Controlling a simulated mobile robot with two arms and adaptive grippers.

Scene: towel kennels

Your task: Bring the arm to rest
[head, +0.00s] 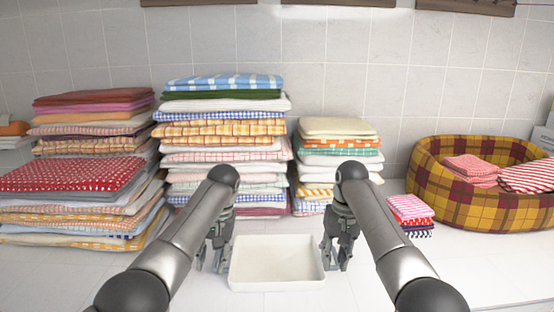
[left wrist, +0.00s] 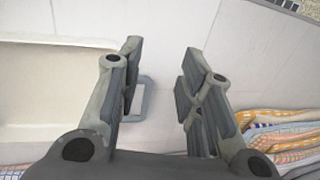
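My left gripper (head: 212,262) points down just left of a white tray on the counter. In the left wrist view the left gripper (left wrist: 160,85) has its fingers apart, with nothing between them but white counter and a small grey ring-shaped part, perhaps a tray handle, near the left finger. My right gripper (head: 337,264) points down at the tray's right side, close to its rim. Its fingertips look apart, with no cloth between them. The white tray (head: 276,284) is empty. I cannot tell whether either gripper touches it.
Tall stacks of folded towels stand at the left (head: 75,180) and centre (head: 224,130), with a shorter stack (head: 338,140) beside them. A small pile of cloths (head: 410,210) lies to the right. A plaid pet bed (head: 470,200) holds folded cloths. The front counter (head: 480,265) is clear at the right.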

